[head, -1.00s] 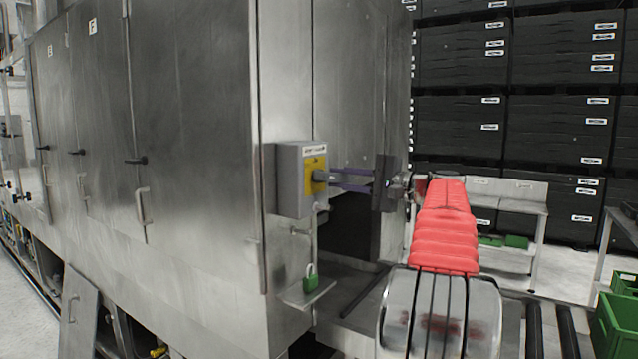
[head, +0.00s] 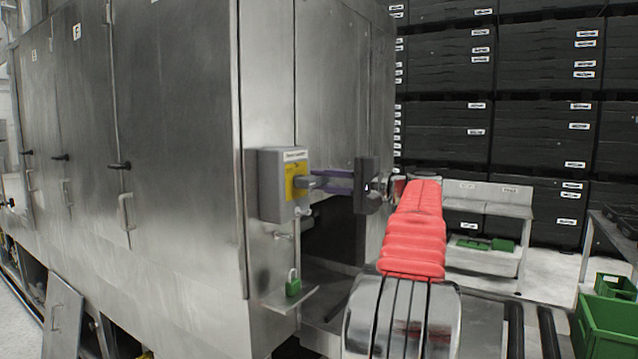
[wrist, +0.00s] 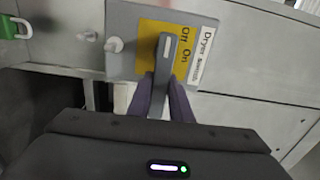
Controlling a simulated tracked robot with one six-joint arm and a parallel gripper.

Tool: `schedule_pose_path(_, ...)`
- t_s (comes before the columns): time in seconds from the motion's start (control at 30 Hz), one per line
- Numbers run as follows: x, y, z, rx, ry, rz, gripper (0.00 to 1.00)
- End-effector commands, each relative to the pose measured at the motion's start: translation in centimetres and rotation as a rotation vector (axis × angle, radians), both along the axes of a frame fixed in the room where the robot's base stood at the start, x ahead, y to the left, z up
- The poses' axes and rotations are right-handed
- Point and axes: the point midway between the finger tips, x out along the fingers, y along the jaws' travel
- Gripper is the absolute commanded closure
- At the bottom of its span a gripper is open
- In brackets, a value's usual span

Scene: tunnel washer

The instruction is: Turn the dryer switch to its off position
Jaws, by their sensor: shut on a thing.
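The dryer switch is a grey box (head: 273,190) on the front of the steel cabinet, with a yellow plate (head: 296,170) and a grey lever handle (head: 314,181). In the wrist view the label "Dryer" (wrist: 207,42) and the words "Off" and "On" (wrist: 184,45) show beside the handle (wrist: 167,70). My gripper (head: 326,181) reaches the handle from the right. In the wrist view its purple fingers (wrist: 160,92) lie on both sides of the handle's outer part, shut on it. Which mark the handle points to is not clear.
A dark opening (head: 333,235) lies right of the box. Black crates (head: 540,100), a steel table (head: 488,205) and green bins (head: 606,325) stand to the right.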

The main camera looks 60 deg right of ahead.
Motion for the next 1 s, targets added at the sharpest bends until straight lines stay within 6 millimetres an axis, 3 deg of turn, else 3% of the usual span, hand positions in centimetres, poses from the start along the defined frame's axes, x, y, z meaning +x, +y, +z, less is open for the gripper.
schedule_pose_path(0.1,0.0,0.0,-0.3,0.0,0.006,0.002,1.0)
schedule_pose_path(0.13,0.0,0.0,-0.3,0.0,0.006,0.002,0.8)
schedule_pose_path(0.37,-0.1,-0.1,-0.2,0.001,0.003,0.0,0.64)
schedule_pose_path(0.77,-0.7,-0.1,-0.1,0.001,0.002,-0.003,0.62)
schedule_pose_path(1.0,-3.7,-0.1,-0.2,0.001,0.002,-0.005,0.62)
